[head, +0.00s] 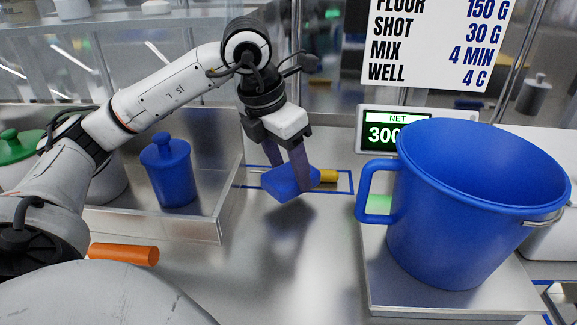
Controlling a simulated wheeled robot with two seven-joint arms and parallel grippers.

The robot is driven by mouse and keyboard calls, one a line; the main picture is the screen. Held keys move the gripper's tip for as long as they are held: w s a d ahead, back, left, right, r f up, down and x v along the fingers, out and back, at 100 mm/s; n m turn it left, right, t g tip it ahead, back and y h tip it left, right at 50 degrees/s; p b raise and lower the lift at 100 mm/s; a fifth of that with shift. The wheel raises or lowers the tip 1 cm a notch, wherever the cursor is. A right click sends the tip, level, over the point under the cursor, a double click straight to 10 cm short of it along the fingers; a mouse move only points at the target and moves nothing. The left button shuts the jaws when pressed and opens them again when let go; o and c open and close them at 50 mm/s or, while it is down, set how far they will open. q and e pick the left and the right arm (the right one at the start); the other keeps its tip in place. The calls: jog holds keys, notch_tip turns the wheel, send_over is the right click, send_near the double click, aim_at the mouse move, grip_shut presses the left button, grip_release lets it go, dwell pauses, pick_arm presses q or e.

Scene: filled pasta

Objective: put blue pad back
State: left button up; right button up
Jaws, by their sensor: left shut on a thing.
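The blue pad (283,186) is a small blue block, held tilted at the tips of my left gripper (291,175). The gripper points down and is shut on the pad. Behind the pad, a blue-outlined rectangle (352,186) is marked on the steel counter, partly hidden by the gripper and pad. I cannot tell whether the pad touches the counter. My right gripper is not in view.
A large blue jug (470,215) stands on a scale (440,297), right; its display (378,134) shows "300", partly covered. A yellow cylinder (329,176) lies behind the pad. A lidded blue canister (171,178) stands in a clear-walled tray (190,231). An orange handle (125,254) lies front left. The front-centre counter is clear.

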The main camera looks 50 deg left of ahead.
pick_arm(q)
jog(key=shift+f+b, duration=0.3)
jog(key=shift+f, duration=0.15)
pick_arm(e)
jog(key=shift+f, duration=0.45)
pick_arm(q)
jog(key=o, duration=1)
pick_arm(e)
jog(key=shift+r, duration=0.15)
pick_arm(q)
jog(key=shift+r, duration=0.1)
jog(key=shift+r+p, duration=0.25)
jog(key=shift+p, duration=0.05)
jog(key=p+v, duration=0.3)
jog(key=v, duration=0.9)
jog(key=shift+r, duration=0.3)
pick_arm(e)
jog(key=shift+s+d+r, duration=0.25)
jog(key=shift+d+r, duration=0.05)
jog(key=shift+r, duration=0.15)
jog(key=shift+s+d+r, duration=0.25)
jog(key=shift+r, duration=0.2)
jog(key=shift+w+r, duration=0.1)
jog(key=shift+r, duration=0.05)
